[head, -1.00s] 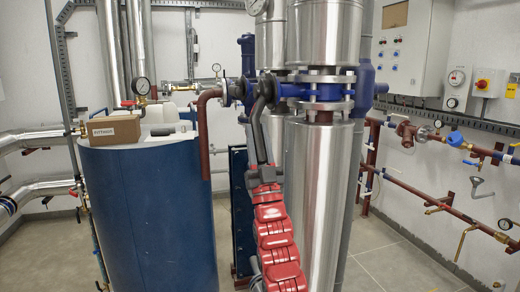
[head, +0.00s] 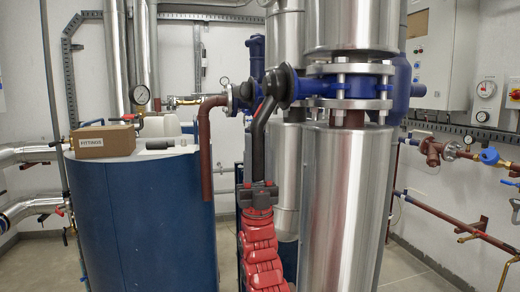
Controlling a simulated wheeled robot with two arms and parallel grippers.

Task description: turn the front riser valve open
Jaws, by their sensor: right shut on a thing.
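The front riser is a thick silver insulated pipe (head: 342,205), with a blue flanged valve (head: 322,88) on its upper part. A dark hub (head: 287,86) faces me at the valve's left end. A dark lever (head: 259,140) hangs down from it with a bend near the top. My right gripper (head: 258,187), on the red arm, comes from below and is shut on the lower end of the lever. The fingers hide the lever's tip. My left gripper is out of view.
A blue tank (head: 150,225) stands at left, with a fittings box (head: 103,141) on top. A brown bent pipe (head: 204,150) hangs between tank and lever. Wall piping with a blue-handled valve (head: 490,156) runs at right. Bare floor shows at lower right.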

